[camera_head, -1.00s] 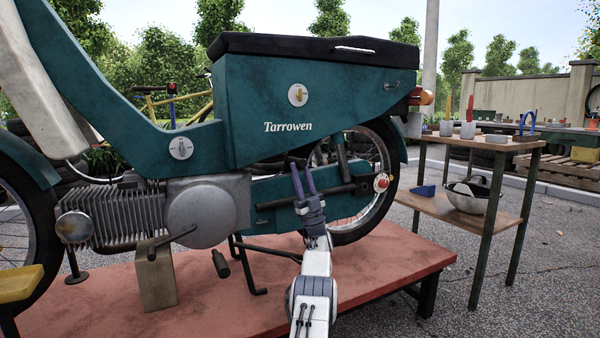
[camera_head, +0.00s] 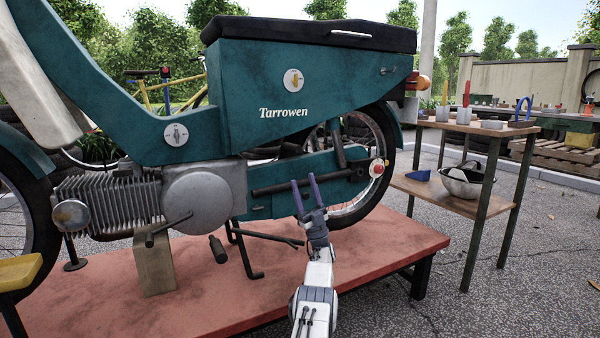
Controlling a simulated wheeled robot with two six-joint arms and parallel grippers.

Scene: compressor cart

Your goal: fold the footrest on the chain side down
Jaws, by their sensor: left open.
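A teal moped marked Tarrowen (camera_head: 283,112) stands on a red platform (camera_head: 110,305). A black bar (camera_head: 275,187) runs along its lower teal side panel, rising slightly to the right. A second thin dark bar (camera_head: 272,237) lies lower, by the stand. I cannot tell for certain which dark part is the footrest. My left gripper (camera_head: 305,181) is open and empty, its two purple fingers pointing up. In the picture its fingertips overlap the upper bar; contact cannot be told. My right gripper is out of view.
A crank with a pedal (camera_head: 157,235), another pedal (camera_head: 218,249), the stand (camera_head: 247,262) and a wooden block (camera_head: 154,264) are left of my gripper. The rear wheel (camera_head: 372,195) is behind it. A side table (camera_head: 440,194) with a bowl stands right.

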